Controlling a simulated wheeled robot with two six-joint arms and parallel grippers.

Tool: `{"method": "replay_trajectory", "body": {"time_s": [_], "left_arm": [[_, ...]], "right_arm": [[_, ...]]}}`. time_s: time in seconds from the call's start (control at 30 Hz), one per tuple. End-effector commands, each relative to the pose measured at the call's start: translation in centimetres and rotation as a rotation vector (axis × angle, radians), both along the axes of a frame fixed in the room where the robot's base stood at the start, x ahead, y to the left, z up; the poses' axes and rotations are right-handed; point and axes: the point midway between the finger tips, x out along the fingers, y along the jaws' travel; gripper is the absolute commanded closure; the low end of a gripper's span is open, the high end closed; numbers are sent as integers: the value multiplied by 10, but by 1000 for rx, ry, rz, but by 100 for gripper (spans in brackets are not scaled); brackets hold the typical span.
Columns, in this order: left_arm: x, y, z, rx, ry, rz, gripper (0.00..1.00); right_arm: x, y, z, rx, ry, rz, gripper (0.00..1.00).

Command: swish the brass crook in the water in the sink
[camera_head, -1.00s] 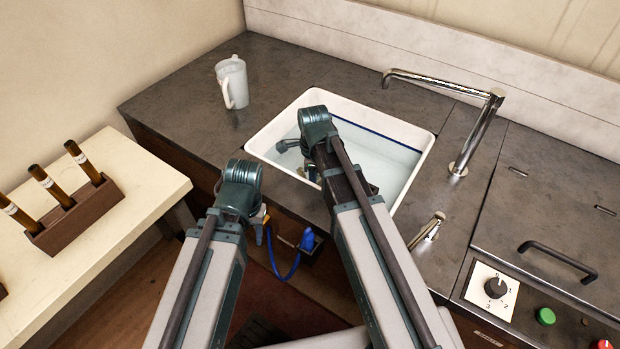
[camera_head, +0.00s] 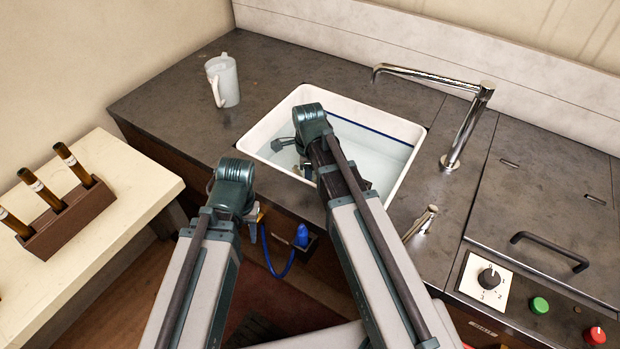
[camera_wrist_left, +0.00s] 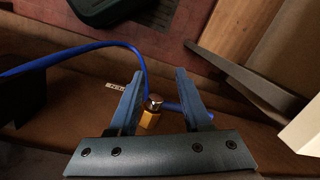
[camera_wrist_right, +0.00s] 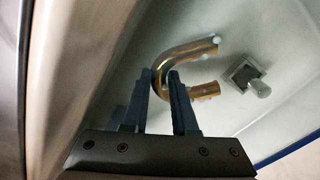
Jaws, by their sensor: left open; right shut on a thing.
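My right gripper (camera_wrist_right: 160,73) is shut on the brass crook (camera_wrist_right: 195,50), a U-shaped tube gripped near its bend, with both open ends pointing right in the right wrist view. Pale spots show at its ends. It is over or in the sink basin; I cannot tell how deep. The white sink (camera_head: 268,125) holds clear water (camera_head: 378,160). My left gripper (camera_wrist_left: 160,90) is open and empty, in front of the counter near a brass-coloured fitting (camera_wrist_left: 152,108) on a blue hose (camera_wrist_left: 90,55).
A grey fitting (camera_wrist_right: 245,75) is in the basin close to the crook. A chrome tap (camera_head: 465,130) stands right of the sink. A white jug (camera_head: 224,82) stands at the back left. A wooden rack (camera_head: 68,220) is on the left table. A control knob (camera_head: 489,278) is at the right.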

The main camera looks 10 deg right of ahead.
Motion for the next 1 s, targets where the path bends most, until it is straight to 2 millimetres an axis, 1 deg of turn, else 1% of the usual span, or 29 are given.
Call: {"method": "replay_trajectory", "body": {"time_s": [0.57, 1.0], "left_arm": [[0, 0, 0, 0, 0, 0, 52], [0, 0, 0, 0, 0, 0, 52]], "right_arm": [[16, 16, 0, 0, 0, 0, 100], [17, 17, 0, 0, 0, 0, 100]]}}
